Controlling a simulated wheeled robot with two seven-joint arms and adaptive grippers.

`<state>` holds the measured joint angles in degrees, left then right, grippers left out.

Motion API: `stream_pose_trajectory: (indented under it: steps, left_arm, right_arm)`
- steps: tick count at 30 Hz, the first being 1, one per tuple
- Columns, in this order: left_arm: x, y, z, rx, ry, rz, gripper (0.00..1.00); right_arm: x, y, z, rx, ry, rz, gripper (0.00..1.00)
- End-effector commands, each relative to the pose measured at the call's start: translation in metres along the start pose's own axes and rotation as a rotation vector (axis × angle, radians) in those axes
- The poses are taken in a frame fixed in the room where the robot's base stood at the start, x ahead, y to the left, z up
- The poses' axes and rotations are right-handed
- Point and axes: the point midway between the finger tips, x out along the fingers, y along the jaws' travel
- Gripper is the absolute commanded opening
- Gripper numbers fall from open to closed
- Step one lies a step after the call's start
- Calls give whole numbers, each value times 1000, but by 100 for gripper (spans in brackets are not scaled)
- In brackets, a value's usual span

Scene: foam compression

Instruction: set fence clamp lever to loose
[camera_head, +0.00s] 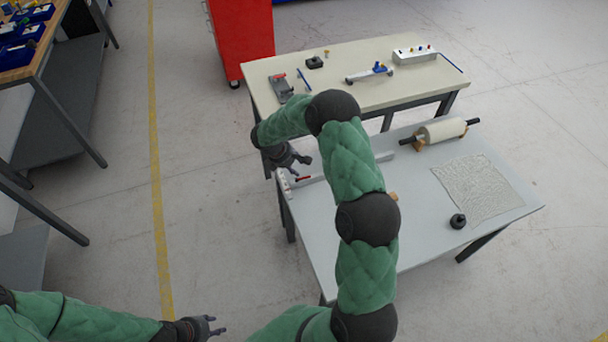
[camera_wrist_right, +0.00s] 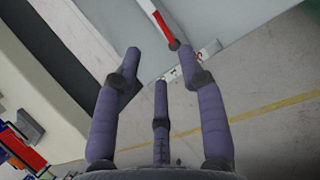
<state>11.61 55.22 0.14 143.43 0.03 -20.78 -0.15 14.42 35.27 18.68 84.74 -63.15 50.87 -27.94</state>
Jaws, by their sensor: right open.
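The fence clamp lever (camera_head: 303,179) is a small red handle near the left end of the pale fence (camera_head: 340,170) on the nearer table. In the right wrist view the red lever (camera_wrist_right: 163,25) with a dark tip enters from the top, just beyond my fingertips and between the outer two. My right gripper (camera_head: 301,160) is above the table's left edge, close to the lever. It also shows in the right wrist view (camera_wrist_right: 160,65), open with its fingers spread and nothing between them. My left gripper (camera_head: 217,326) is low at the left, away from the tables, its fingers apart and empty.
The nearer table (camera_head: 420,235) holds a roll on a stand (camera_head: 442,131), a textured sheet (camera_head: 475,188) and a black round object (camera_head: 458,221). A farther table (camera_head: 345,60) holds small tools. A red cabinet (camera_head: 240,40) stands behind. My right arm hides part of the nearer table.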

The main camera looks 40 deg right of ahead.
Motion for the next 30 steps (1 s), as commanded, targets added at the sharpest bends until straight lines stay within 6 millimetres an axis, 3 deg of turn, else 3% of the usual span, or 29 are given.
stream_pose_trajectory:
  steps: [9,15,29,30]
  left_arm:
    - [10,-3,0,0,0,0,40]
    - [13,-5,0,0,0,0,40]
    - [14,-5,0,0,0,0,40]
    - [14,-5,0,0,0,0,40]
  right_arm:
    - [58,-2,-1,2,2,-4,41]
    - [84,-2,-2,2,3,-3,41]
    - [95,-1,-1,2,3,-2,41]
    - [95,-1,-1,2,3,-2,35]
